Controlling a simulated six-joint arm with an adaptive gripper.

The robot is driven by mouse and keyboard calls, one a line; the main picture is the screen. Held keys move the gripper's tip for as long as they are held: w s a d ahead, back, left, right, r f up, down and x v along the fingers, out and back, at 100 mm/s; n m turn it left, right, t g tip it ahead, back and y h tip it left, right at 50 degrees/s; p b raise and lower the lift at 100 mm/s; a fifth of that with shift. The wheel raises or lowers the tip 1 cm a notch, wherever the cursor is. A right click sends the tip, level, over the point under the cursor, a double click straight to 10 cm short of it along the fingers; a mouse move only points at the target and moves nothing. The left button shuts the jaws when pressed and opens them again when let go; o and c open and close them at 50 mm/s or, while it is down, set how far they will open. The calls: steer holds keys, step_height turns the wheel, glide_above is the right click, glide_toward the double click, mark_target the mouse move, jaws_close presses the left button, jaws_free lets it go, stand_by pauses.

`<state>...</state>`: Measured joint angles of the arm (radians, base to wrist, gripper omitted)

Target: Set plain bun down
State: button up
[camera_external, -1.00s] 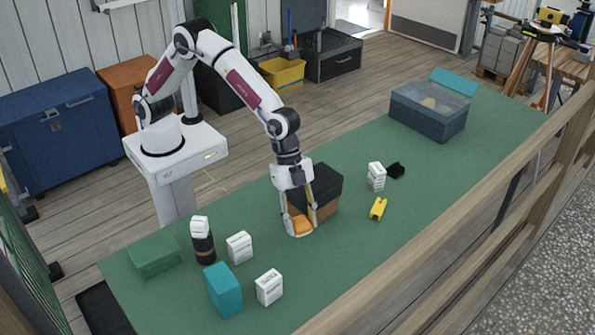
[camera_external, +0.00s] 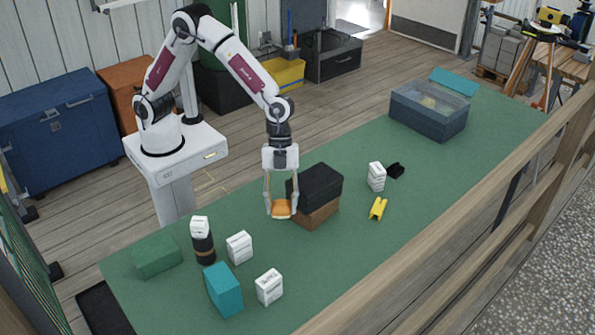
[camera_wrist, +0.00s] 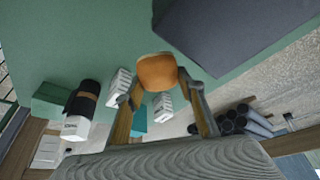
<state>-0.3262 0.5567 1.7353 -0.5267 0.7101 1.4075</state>
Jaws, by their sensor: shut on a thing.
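The plain bun (camera_external: 281,209) is orange-brown. My gripper (camera_external: 281,206) is shut on it, with one finger on each side. In the external view the bun is just left of the black and brown box (camera_external: 317,192), in front of my base; how high it is above the green table (camera_external: 345,255) is hard to tell. In the wrist view the bun (camera_wrist: 157,72) shows between the fingertips of my gripper (camera_wrist: 160,95).
Several white boxes, one of them (camera_external: 239,247), a dark cylinder (camera_external: 204,249), a teal box (camera_external: 223,290) and a green box (camera_external: 154,257) stand at the left. A yellow piece (camera_external: 378,208) lies right of the black and brown box. A clear-lidded bin (camera_external: 428,115) stands at the far right.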

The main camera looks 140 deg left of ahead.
steer(key=s+d+r+m+g+h, duration=0.1)
steer(key=s+d+m+g, duration=0.2)
steer(key=s+m, duration=0.7)
steer(key=s, duration=0.7)
steer(key=shift+h, duration=0.3)
steer(key=shift+f, duration=0.15)
steer(key=shift+f, duration=3)
steer(key=shift+f, duration=0.1)
steer(key=shift+f, duration=1.8)
steer(key=shift+f, duration=0.1)
steer(key=o, duration=1.1)
